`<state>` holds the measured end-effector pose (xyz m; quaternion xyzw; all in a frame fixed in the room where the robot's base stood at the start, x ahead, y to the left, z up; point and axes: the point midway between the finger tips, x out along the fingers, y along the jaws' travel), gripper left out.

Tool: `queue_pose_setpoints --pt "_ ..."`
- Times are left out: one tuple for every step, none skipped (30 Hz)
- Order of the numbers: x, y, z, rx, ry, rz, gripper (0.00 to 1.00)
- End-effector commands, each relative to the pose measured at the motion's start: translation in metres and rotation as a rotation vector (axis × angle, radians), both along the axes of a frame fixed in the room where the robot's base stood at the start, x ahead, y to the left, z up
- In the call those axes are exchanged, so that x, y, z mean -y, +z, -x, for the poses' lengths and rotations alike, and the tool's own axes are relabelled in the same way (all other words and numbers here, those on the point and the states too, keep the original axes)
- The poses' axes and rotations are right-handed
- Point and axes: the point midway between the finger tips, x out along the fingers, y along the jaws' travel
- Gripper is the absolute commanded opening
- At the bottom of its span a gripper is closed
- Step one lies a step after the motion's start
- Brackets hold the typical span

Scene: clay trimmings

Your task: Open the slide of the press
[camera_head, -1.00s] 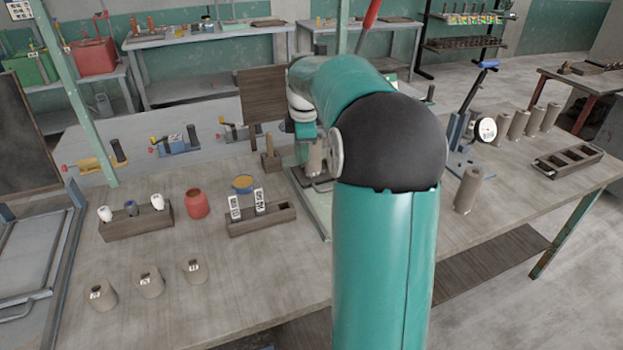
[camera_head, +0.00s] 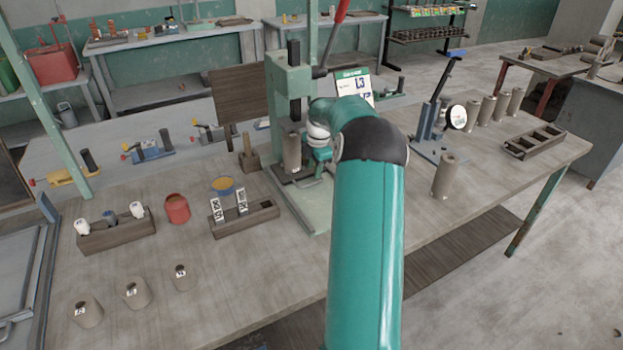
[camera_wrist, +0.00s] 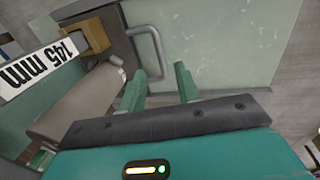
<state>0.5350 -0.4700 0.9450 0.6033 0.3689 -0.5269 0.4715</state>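The press (camera_head: 290,85) is a pale green frame with a red-handled lever, standing on the bench. Low at its front is the dark slide (camera_head: 291,176), with a grey clay cylinder (camera_head: 291,155) upright above it. In the wrist view, the slide's bent metal handle (camera_wrist: 157,50) sticks out over the green base plate (camera_wrist: 225,40). My gripper (camera_wrist: 160,83) is open and empty. Its fingertips lie just short of the handle, apart from it as far as I can tell. The cylinder (camera_wrist: 80,100) is left of the fingers, beside a "145 mm" label (camera_wrist: 40,68). In the head view my arm mostly hides the gripper.
A wooden holder (camera_head: 262,217) with tags and a red pot (camera_head: 176,208) stand left of the press. A gauge stand (camera_head: 432,135) and a lone clay cylinder (camera_head: 445,177) are to the right. The bench front is partly clear.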

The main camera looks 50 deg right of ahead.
Motion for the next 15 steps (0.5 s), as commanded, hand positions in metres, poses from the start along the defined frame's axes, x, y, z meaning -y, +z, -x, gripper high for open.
queue_pose_setpoints --pt "-0.001 -0.012 -0.002 -0.003 0.002 -0.004 0.33" --pt "0.000 -0.017 -0.003 -0.002 0.001 -0.003 0.33" --pt "0.000 -0.024 -0.005 -0.001 0.001 -0.002 0.33" --pt "-0.001 -0.029 -0.006 -0.002 0.002 -0.004 0.33" --pt "0.000 -0.033 -0.007 -0.002 0.001 -0.003 0.33" --pt "0.000 -0.038 -0.008 0.000 0.001 -0.002 0.33" --pt "0.000 -0.042 -0.009 -0.001 0.001 -0.001 0.33" --pt "0.000 -0.045 -0.009 -0.001 0.001 -0.001 0.33" --pt "0.000 -0.048 -0.010 -0.001 0.001 -0.001 0.33" --pt "0.000 -0.050 -0.011 -0.001 0.001 -0.001 0.33" --pt "0.000 -0.051 -0.011 -0.001 0.001 -0.001 0.33" --pt "0.000 -0.052 -0.012 -0.001 0.001 0.000 0.33" --pt "0.000 -0.053 -0.012 0.000 0.001 0.000 0.33" --pt "0.000 -0.053 -0.012 0.000 0.001 0.000 0.33" --pt "0.000 -0.053 -0.012 0.000 0.001 0.000 0.33"
